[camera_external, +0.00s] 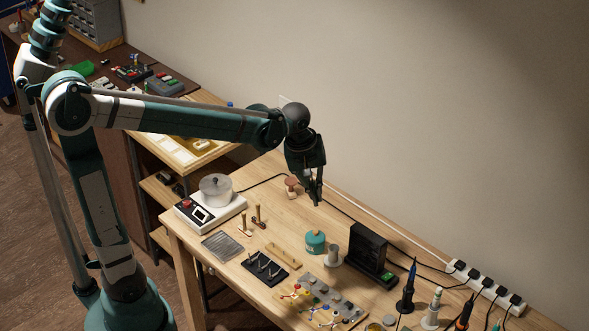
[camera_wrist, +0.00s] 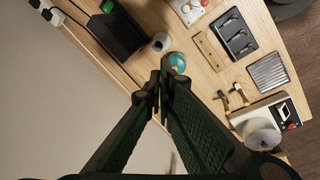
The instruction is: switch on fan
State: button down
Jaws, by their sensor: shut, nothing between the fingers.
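A black upright box-shaped unit (camera_external: 368,248), which looks like the fan, stands at the back edge of the wooden bench. A small green part (camera_external: 388,277), perhaps its switch, shows low at its front right. In the wrist view the black unit (camera_wrist: 118,36) is at the upper left, with the green part (camera_wrist: 107,6) at the top edge. My gripper (camera_external: 316,201) hangs above the back of the bench, left of the unit and apart from it. Its fingers (camera_wrist: 160,82) are together and empty.
A teal jar (camera_external: 315,241) and a metal cup (camera_external: 334,256) stand left of the unit. A power strip (camera_external: 486,285) with cables lies at the back right. Soldering tools (camera_external: 407,288) stand in front of it. A white device with a clear pot (camera_external: 212,203) is at the left.

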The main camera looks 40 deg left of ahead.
jog(key=w+d+f+n+g+p, duration=0.1)
jog(key=w+d+f+n+p, duration=0.1)
jog(key=w+d, duration=0.3)
jog(key=w+d+f+n+g+p, duration=0.1)
jog(key=w+d+f+n+p, duration=0.15)
jog(key=d, duration=0.45)
jog(key=n+g+y+p, duration=0.1)
jog(key=n+g+p, duration=0.1)
jog(key=n, duration=0.2)
send_over(385, 278)
jog(key=w, duration=0.2)
notch_tip(385, 278, down, 7)
jog(key=shift+d, duration=0.1)
jog(key=shift+f, duration=0.1)
jog(key=f, duration=0.4)
jog(key=s+f+b, duration=0.1)
jog(key=f, duration=0.4)
jog(key=s+f+b, duration=0.1)
jog(key=f, duration=0.3)
jog(key=shift+f, duration=0.3)
jog(key=shift+f, duration=0.1)
jog(key=shift+s+f+t, duration=0.15)
jog(key=shift+f+t, duration=0.15)
jog(key=shift+t, duration=0.2)
jog(key=shift+w+r+b, duration=0.25)
jog(key=shift+w+b, duration=0.05)
jog(key=shift+w, duration=0.45)
